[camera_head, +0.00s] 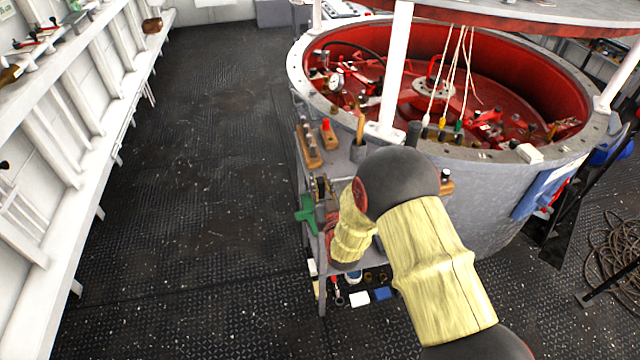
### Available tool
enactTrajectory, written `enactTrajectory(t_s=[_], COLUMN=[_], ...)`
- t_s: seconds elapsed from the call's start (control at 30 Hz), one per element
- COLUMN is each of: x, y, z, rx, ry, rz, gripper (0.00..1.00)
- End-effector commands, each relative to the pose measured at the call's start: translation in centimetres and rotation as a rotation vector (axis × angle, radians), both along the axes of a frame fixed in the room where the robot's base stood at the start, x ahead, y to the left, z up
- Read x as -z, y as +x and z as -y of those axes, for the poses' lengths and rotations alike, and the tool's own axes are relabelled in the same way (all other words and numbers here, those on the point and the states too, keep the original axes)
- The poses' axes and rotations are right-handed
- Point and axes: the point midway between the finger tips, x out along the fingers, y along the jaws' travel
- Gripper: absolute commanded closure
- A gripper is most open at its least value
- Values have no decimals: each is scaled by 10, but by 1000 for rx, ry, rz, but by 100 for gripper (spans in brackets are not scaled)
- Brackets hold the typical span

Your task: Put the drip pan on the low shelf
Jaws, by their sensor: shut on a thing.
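My arm in its yellow sleeve reaches in from the lower right, bends at a dark joint and points down beside a grey tool stand (340,168). My gripper cannot be made out past the end of the sleeve. I cannot pick out the drip pan; it may be hidden behind my arm. What looks like the low shelf lies under the stand's top, partly covered by my arm. A white block (360,299), a blue block (382,294) and a red-handled tool (336,287) show at that low level.
A green cross-shaped object (306,213) sticks out from the stand's left side. A large round grey tub (470,190) with a red interior stands behind it. White shelving (50,110) runs along the left. The dark deck (200,180) between is clear. Coiled rope (615,250) lies at right.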

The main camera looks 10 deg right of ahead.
Motion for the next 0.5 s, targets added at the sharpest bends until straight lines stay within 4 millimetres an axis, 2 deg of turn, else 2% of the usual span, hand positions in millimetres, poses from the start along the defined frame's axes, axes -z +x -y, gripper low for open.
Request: enactTrajectory(t_s=[0.23, 0.27, 0.5], x=[3, 2, 2], y=[0, 0, 0], z=[0, 0, 0], rx=[0, 0, 0], ry=[0, 0, 0], rz=[2, 0, 0], gripper=[100, 77, 63])
